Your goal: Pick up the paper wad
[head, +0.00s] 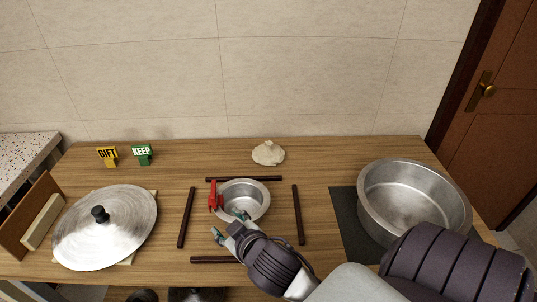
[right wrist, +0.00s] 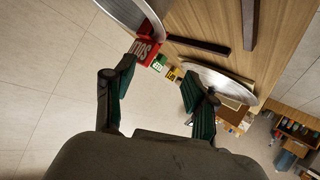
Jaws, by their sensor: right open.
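The paper wad (head: 268,153), a crumpled cream-white lump, lies on the wooden table near the wall, behind the small metal pot (head: 256,204). My right gripper (head: 229,225) is open and empty at the front left of that pot, well short of the wad. In the right wrist view its two fingers (right wrist: 157,88) stand apart with nothing between them. A red tag (head: 213,197) reading SOLD is at the pot's left rim, and it shows just beyond the fingers in the right wrist view (right wrist: 147,50). The wad does not show in the right wrist view. My left gripper is not seen.
Dark sticks (head: 297,214) frame the small pot. A large metal pot (head: 375,208) stands on a dark mat (head: 346,215) at right. A metal lid (head: 85,235) lies at left, with GIFT (head: 107,156) and KEEP (head: 142,154) signs behind. Table around the wad is clear.

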